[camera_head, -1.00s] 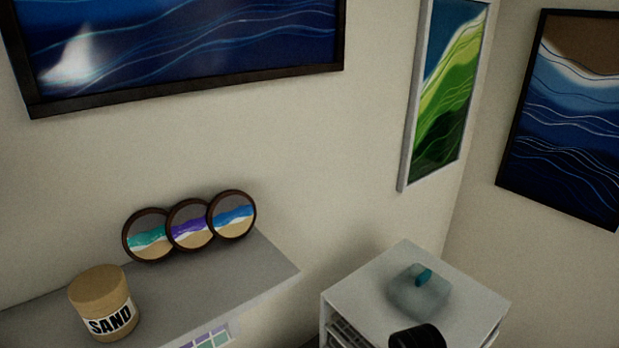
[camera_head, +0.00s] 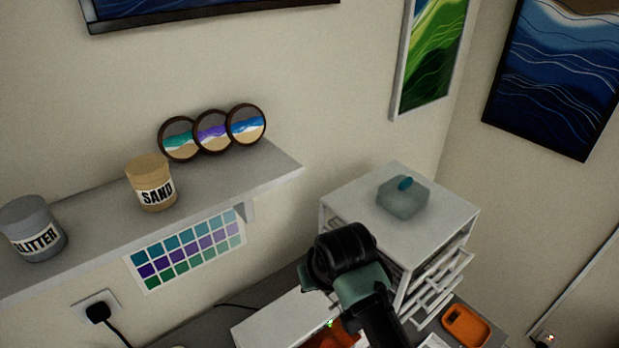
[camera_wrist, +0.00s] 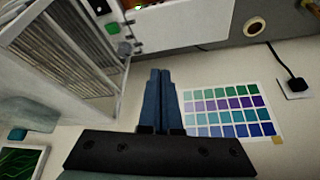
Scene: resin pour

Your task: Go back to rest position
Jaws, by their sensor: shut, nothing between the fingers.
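In the wrist view my gripper (camera_wrist: 161,74) is shut, its two dark blue fingers side by side with nothing between them. The fingers appear beside the colour chart (camera_wrist: 234,110) on the wall, with the drawer cabinet (camera_wrist: 60,62) to their left. In the head view my dark arm rises in front of the white drawer cabinet (camera_head: 345,205); the fingers cannot be made out there.
A shelf (camera_head: 235,170) holds a sand jar (camera_head: 151,184), a glitter jar (camera_head: 33,229) and three round coasters (camera_head: 212,131). A translucent block (camera_head: 403,199) sits on the cabinet. Several drawers stand open near an orange tray (camera_head: 466,325).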

